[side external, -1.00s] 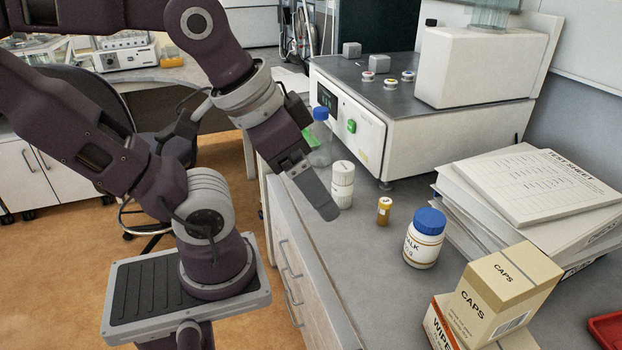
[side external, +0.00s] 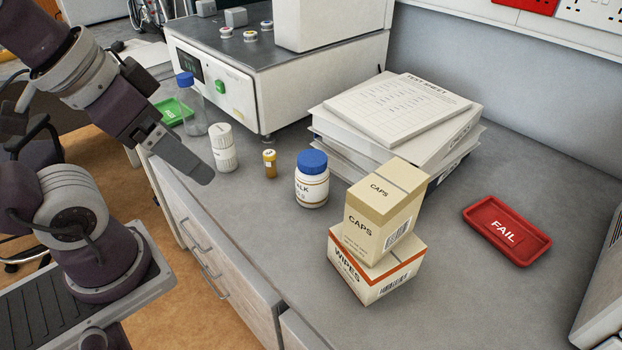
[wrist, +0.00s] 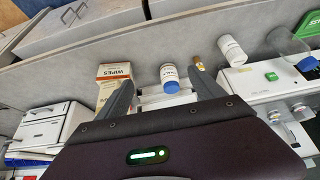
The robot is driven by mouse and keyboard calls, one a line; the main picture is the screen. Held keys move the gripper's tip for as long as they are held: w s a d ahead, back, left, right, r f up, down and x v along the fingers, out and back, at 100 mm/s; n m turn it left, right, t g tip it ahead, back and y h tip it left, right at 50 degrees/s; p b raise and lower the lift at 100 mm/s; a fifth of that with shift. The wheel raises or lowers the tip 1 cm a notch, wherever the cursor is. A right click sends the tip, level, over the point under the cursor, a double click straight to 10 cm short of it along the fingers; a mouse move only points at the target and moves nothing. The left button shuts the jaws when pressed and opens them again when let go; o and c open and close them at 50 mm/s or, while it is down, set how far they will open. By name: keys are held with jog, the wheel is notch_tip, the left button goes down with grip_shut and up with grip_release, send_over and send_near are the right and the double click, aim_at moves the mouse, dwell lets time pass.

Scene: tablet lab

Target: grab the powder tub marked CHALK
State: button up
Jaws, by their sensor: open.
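The white CHALK tub (side external: 312,187) with a blue lid stands upright on the grey bench. The side view shows the fingers nearly edge-on.
A CAPS box (side external: 381,214) sits on a WIPES box (side external: 372,275) at right. Binders (side external: 400,130) lie behind. A red FAIL tray (side external: 507,230) is farther right.

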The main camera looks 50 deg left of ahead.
jog(key=shift+o, duration=0.2)
jog(key=shift+o, duration=0.9)
